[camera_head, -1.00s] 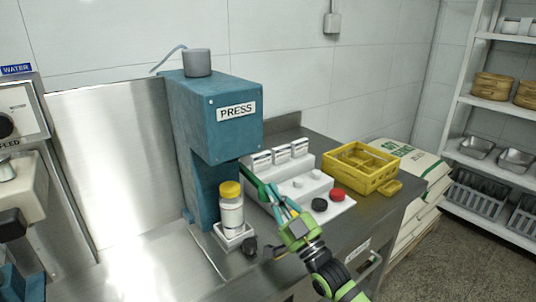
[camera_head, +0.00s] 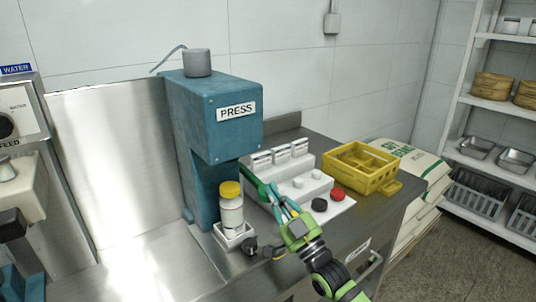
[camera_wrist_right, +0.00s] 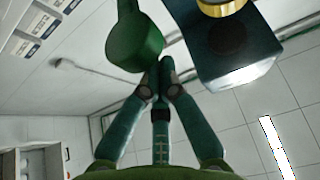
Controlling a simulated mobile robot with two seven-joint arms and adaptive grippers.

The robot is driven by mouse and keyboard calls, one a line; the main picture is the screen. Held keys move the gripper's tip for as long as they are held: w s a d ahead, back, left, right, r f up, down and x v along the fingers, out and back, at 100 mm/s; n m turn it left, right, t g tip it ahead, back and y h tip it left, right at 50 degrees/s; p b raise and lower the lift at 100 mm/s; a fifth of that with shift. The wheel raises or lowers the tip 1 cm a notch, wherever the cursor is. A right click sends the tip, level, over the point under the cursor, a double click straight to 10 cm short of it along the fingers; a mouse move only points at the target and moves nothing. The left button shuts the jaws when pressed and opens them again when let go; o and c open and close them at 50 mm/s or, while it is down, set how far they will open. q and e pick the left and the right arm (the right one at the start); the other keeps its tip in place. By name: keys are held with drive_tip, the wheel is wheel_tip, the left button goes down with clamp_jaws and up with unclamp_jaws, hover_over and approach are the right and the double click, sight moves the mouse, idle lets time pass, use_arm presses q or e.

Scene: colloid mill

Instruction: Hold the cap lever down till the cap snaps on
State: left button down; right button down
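The blue press (camera_head: 228,135) stands on the steel counter. A white jar (camera_head: 231,215) with a yellow cap (camera_head: 230,189) stands upright in a small white holder (camera_head: 233,237) under the press head; I cannot tell whether the cap is fully seated. The green cap lever (camera_head: 254,181) slants down from the press's right side. My right gripper (camera_head: 275,195) is at the lever's end. In the right wrist view its teal fingertips (camera_wrist_right: 160,70) meet, right beside the lever's rounded green end (camera_wrist_right: 135,42). Nothing shows between them; contact with the lever is unclear. My left gripper is out of view.
A white stepped rack (camera_head: 300,180) with black (camera_head: 319,205) and red (camera_head: 337,194) caps is just right of my gripper. A yellow crate (camera_head: 360,165) stands behind it. A small black knob (camera_head: 249,245) is beside the jar holder. Steel counter in front is mostly clear.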

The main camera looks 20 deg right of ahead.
idle(0.3)
drive_tip(key=s+d, duration=0.2)
drive_tip(key=s, duration=0.5)
drive_tip(key=s+d+f, duration=0.1)
drive_tip(key=s+d, duration=0.2)
drive_tip(key=s, duration=0.3)
drive_tip(key=shift+s+f, duration=0.2)
drive_tip(key=shift+s, duration=0.2)
